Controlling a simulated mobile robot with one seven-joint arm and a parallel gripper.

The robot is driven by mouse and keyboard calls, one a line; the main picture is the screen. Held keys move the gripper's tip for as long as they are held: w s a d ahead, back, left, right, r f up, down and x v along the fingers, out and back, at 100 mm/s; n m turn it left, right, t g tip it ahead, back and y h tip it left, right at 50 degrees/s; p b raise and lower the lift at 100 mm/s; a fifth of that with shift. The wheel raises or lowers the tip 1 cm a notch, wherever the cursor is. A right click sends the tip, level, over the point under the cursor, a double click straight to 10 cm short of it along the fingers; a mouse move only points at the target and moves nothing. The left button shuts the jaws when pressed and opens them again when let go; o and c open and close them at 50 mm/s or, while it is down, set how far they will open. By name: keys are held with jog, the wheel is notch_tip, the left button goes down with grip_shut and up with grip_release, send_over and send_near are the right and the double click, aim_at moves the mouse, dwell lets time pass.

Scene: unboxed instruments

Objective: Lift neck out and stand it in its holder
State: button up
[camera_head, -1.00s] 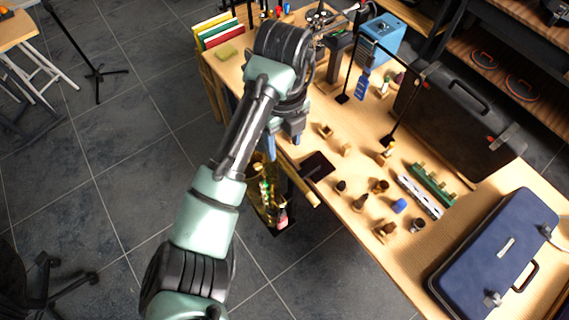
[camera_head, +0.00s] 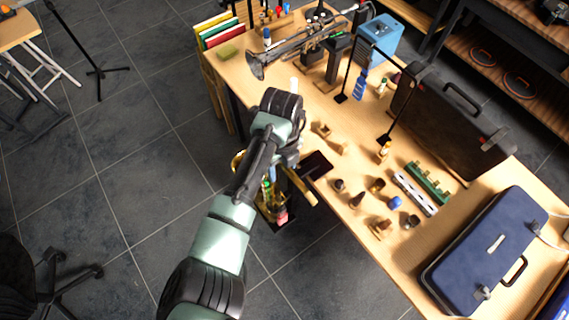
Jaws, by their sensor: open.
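A brass instrument (camera_head: 237,161), gold and curved, shows just left of my arm, beside the table's front edge. More of it seems to lie behind my forearm, and its neck cannot be made out. My gripper (camera_head: 297,160) is mostly hidden below my wrist, near that edge and left of a dark flat pad (camera_head: 316,166); nothing shows in it. Small wooden holders (camera_head: 330,140) stand on the table right of my wrist. I cannot tell which holder is for the neck. A pale upright peg (camera_head: 294,84) stands just above my wrist in the picture.
A dark trumpet-like instrument (camera_head: 290,50) lies on stands at the back. A black frame (camera_head: 405,72), a black case (camera_head: 450,125) and a blue case (camera_head: 485,245) stand to the right. Several small parts (camera_head: 378,186) dot the table's middle.

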grip_shut()
dwell(0.3)
